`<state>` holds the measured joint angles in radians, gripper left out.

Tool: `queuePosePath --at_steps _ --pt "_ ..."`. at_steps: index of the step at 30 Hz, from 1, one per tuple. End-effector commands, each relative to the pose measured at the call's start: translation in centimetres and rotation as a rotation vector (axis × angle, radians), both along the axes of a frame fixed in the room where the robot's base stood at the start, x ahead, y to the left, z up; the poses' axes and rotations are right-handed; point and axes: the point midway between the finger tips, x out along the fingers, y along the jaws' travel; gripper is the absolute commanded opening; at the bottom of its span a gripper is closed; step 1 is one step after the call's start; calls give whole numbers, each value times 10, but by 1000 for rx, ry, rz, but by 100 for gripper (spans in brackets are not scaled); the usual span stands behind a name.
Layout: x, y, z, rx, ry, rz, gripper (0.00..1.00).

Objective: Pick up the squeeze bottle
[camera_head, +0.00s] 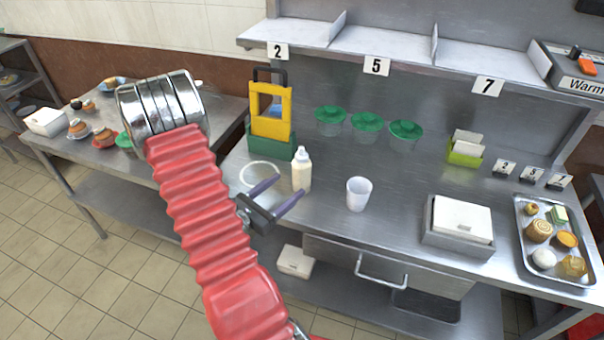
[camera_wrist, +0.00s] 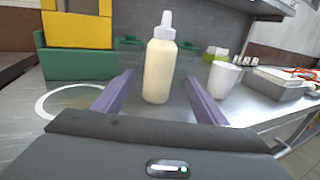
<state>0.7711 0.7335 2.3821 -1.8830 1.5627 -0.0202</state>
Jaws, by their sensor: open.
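The squeeze bottle (camera_head: 301,174) is cream-coloured with a white nozzle and stands upright on the steel counter. In the wrist view the squeeze bottle (camera_wrist: 159,68) stands ahead, seen between the two purple fingers. My gripper (camera_head: 284,191) is open and empty, with its fingers pointing toward the bottle from the front left. In the wrist view my gripper (camera_wrist: 157,92) shows its fingers on either side of the bottle's lower part. I cannot tell whether the fingertips reach around the bottle or stop just short of it.
A white cup (camera_head: 358,194) stands right of the bottle. A white ring (camera_head: 259,174) lies to its left. A yellow and green holder (camera_head: 271,115) stands behind. Green-lidded containers (camera_head: 367,122) are at the back. A white-lidded box (camera_head: 460,221) and food tray (camera_head: 528,271) are farther right.

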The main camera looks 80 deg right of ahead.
Motion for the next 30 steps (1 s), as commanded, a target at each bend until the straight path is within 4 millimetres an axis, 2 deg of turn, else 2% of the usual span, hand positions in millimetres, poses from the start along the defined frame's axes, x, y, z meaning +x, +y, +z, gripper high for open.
queuePosePath --at_steps 3,9,23,30 --pt "-7 -13 0 0 -1 -3 66" --pt "-13 -26 0 -1 0 -2 66" --pt "-16 -31 0 0 0 -2 66" --pt "-27 -55 1 0 -1 -5 66"
